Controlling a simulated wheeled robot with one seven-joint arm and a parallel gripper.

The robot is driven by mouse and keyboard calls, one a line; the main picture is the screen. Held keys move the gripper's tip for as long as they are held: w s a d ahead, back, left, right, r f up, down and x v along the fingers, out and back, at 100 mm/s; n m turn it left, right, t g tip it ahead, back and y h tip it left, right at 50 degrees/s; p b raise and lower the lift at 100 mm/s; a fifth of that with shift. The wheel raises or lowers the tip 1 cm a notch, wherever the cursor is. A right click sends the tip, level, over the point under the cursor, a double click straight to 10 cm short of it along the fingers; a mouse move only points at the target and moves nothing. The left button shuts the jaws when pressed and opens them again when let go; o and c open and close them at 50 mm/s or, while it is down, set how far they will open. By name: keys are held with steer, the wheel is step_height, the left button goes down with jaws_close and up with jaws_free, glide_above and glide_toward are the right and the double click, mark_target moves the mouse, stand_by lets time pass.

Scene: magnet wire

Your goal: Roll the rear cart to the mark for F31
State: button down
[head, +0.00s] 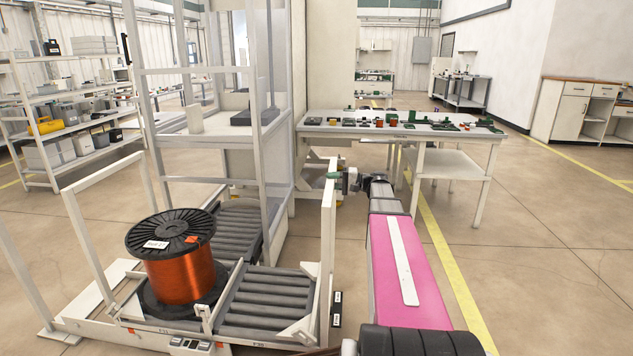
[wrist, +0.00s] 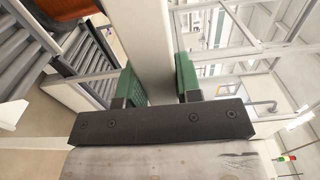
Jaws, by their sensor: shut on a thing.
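A pale cart frame with a grey roller bed (head: 262,302) stands at the front, with upright posts at its sides. My gripper (head: 337,180) is shut on the pale upright post (head: 328,235) at the cart's right side. In the wrist view, the green fingers of my gripper (wrist: 161,84) stand on both sides of the post (wrist: 150,40). A black-flanged spool of copper wire (head: 180,275) sits upright left of the roller bed. Small labels show on the front rail, too small to read surely. I cannot make out a floor mark for F31.
A tall pale frame with a second roller section (head: 225,232) stands behind the spool. A table (head: 425,133) with small parts is beyond my arm. A shelf rack (head: 70,120) stands at the left. A yellow floor line (head: 455,270) runs along my arm; open floor lies to its right.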

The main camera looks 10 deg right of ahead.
steer(key=shift+v, duration=2)
steer(key=c, duration=0.8)
jaws_free()
steer(key=v, duration=1)
steer(key=shift+d, duration=0.4)
steer(key=shift+s, duration=0.2)
